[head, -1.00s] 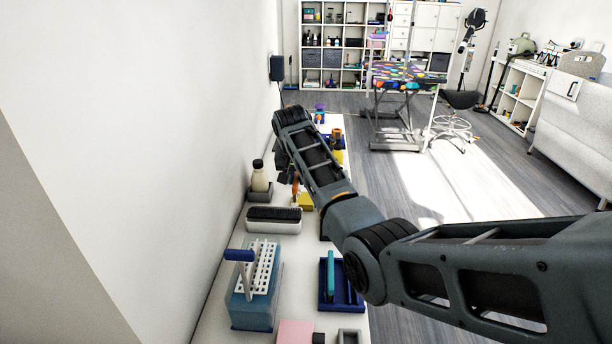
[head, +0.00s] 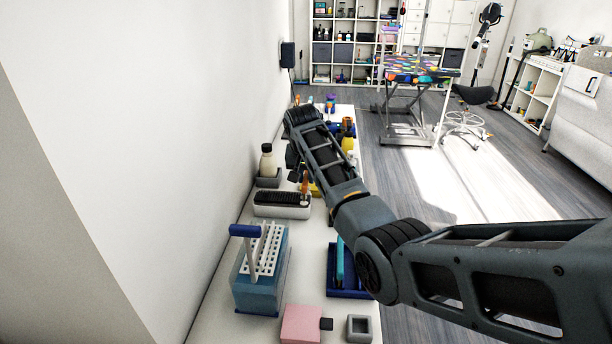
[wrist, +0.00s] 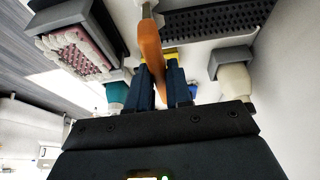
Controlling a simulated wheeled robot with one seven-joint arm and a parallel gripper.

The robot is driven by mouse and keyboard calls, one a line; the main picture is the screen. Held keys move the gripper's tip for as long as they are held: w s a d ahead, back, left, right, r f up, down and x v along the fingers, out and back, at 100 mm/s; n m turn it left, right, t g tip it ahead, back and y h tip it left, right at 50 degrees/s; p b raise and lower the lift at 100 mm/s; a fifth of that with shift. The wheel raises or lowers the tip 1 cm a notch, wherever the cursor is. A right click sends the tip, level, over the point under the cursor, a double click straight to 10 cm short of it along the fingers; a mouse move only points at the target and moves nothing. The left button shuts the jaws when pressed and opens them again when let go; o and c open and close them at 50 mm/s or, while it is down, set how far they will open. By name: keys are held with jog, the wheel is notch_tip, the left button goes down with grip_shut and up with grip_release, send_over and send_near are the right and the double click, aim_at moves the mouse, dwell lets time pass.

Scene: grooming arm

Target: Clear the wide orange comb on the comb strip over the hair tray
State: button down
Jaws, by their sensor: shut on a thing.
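A pale end of the comb runs out of the top of the wrist view. In the head view the comb (head: 304,183) is upright at the right end of the black bristled comb strip (head: 282,197). The strip lies along the white hair tray (head: 282,212). In the wrist view the strip (wrist: 215,18) is just right of the comb. I cannot tell whether they touch, nor see hair on the teeth.
A cream bottle in a grey holder (head: 267,163) stands behind the tray. In front are a blue-handled rack (head: 262,285), a blue tray (head: 347,285), a pink block (head: 301,324) and a grey square holder (head: 359,328). The white wall is close at left.

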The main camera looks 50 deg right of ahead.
jog(key=shift+f+b, duration=0.45)
jog(key=shift+f, duration=0.55)
jog(key=shift+w+a, duration=0.1)
jog(key=shift+w+a+b, duration=0.8)
jog(key=shift+w+a, duration=0.3)
jog(key=shift+w, duration=0.25)
jog(key=shift+w+a+b, duration=0.75)
jog(key=shift+w+a, duration=0.3)
jog(key=shift+w, duration=0.3)
jog(key=shift+f, duration=0.1)
jog(key=shift+a, duration=0.1)
jog(key=w+a+b, duration=0.2)
jog(key=b, duration=0.1)
jog(key=w+a+b, duration=0.2)
jog(key=w+b, duration=0.1)
jog(key=shift+w+a+f, duration=0.1)
jog(key=shift+w+f, duration=0.05)
jog(key=shift+w, duration=0.1)
jog(key=shift+a, duration=0.1)
jog(key=shift+r, duration=0.2)
